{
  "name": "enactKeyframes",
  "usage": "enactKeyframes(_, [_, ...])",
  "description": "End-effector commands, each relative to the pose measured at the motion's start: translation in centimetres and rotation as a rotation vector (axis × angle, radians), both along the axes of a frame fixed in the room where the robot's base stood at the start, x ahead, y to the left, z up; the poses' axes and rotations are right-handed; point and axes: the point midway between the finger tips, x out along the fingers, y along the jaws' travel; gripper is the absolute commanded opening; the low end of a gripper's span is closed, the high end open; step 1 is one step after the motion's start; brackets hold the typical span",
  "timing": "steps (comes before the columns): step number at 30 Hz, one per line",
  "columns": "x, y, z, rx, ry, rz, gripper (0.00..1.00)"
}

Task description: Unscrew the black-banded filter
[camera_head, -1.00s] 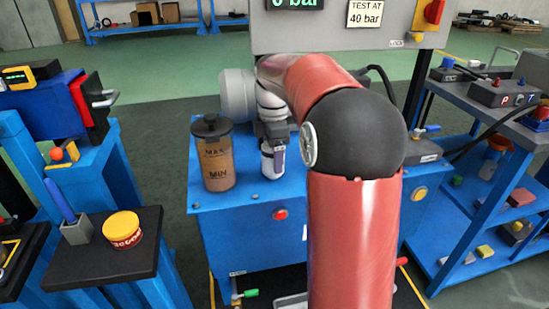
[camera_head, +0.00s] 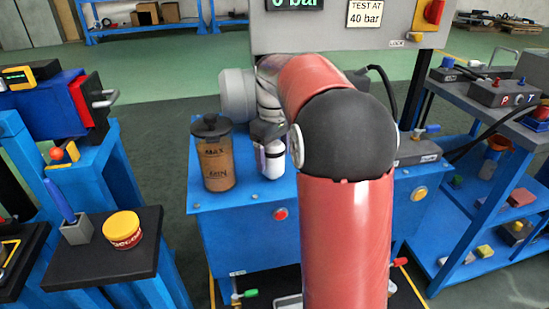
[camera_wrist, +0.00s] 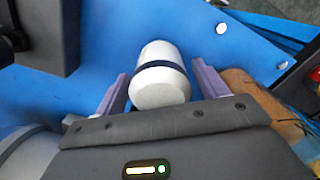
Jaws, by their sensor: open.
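The black-banded filter is a white cylinder with a dark band (camera_wrist: 160,82), seen between my gripper's two fingers in the wrist view. In the head view the white filter (camera_head: 271,160) stands upright over the blue bench top, partly hidden by my wrist. My gripper (camera_wrist: 160,92) has its purple fingers apart, one on each side of the filter, with a visible gap on at least the left side. In the head view the fingers are mostly hidden.
A brown reservoir with MAX and MIN marks (camera_head: 217,160) stands close left of the filter on the blue bench (camera_head: 235,200). A grey motor cylinder (camera_head: 237,95) is behind it. A grey box (camera_head: 415,150) sits to the right.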

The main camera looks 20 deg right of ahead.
Motion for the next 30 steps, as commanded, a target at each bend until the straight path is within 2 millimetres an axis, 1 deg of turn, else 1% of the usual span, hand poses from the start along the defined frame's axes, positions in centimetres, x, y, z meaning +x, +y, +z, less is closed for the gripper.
enactKeyframes(3, [0.02,0.02,0.01,0.0,0.0,-0.151,0.72])
enactKeyframes(11, [0.03,0.03,0.0,0.0,0.0,-0.33,0.72])
enactKeyframes(15, [0.02,0.04,-0.01,0.0,0.0,-0.528,0.72])
enactKeyframes(18, [0.03,0.06,-0.01,0.001,0.0,-0.639,0.72])
enactKeyframes(23, [0.02,-0.01,-0.01,0.0,0.0,-0.726,0.72])
enactKeyframes(25, [0.01,0.02,-0.01,0.0,0.0,-0.793,0.72])
enactKeyframes(30, [0.02,0.01,-0.02,0.0,0.0,-1.028,0.72])
